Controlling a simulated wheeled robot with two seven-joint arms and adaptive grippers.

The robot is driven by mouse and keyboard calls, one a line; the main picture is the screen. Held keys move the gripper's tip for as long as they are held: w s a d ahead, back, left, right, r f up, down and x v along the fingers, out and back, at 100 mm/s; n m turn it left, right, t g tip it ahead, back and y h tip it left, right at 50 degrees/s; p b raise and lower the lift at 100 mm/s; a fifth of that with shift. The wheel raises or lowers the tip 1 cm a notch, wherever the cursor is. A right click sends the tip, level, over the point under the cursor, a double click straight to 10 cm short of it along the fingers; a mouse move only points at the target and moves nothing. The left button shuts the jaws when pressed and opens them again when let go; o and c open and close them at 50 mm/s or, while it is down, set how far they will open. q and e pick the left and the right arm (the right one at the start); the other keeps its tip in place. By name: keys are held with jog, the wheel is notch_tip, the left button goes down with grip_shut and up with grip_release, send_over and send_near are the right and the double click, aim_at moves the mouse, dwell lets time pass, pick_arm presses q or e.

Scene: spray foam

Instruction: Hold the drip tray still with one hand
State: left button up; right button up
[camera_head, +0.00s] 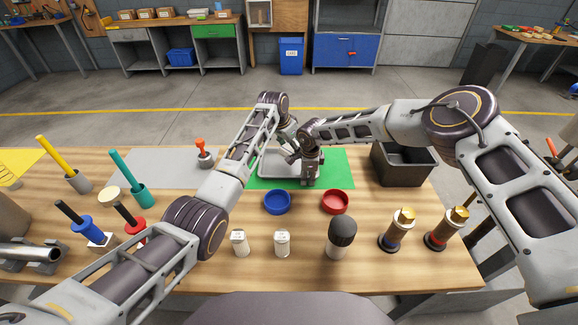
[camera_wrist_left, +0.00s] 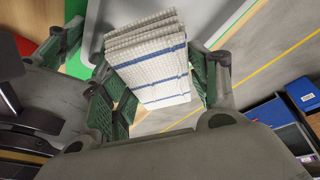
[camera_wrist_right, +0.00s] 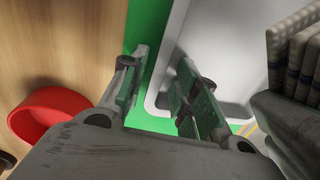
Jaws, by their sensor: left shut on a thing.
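The grey drip tray (camera_head: 265,169) lies on a green mat (camera_head: 338,168) at the middle of the table. My left gripper (camera_head: 293,156) is over the tray. In the left wrist view it is shut on a folded white cloth with blue stripes (camera_wrist_left: 150,60). My right gripper (camera_head: 311,183) is at the tray's near right part. In the right wrist view its fingers (camera_wrist_right: 162,88) are apart, one over the mat outside the tray's rim (camera_wrist_right: 155,100) and one over the tray's inner side. I cannot tell whether they touch the rim.
A blue bowl (camera_head: 277,203) and a red bowl (camera_head: 335,202) stand in front of the mat. A dark bin (camera_head: 404,165) stands to its right. Two white-capped bottles (camera_head: 282,243), a black-topped container (camera_head: 341,238) and brass-topped cans (camera_head: 397,230) line the front edge.

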jog(key=shift+r, duration=0.1)
notch_tip(320, 180, up, 12)
jog(key=s, duration=0.1)
jog(key=shift+s, duration=0.25)
dwell(0.4)
jog(key=shift+f, duration=0.2)
dwell(0.3)
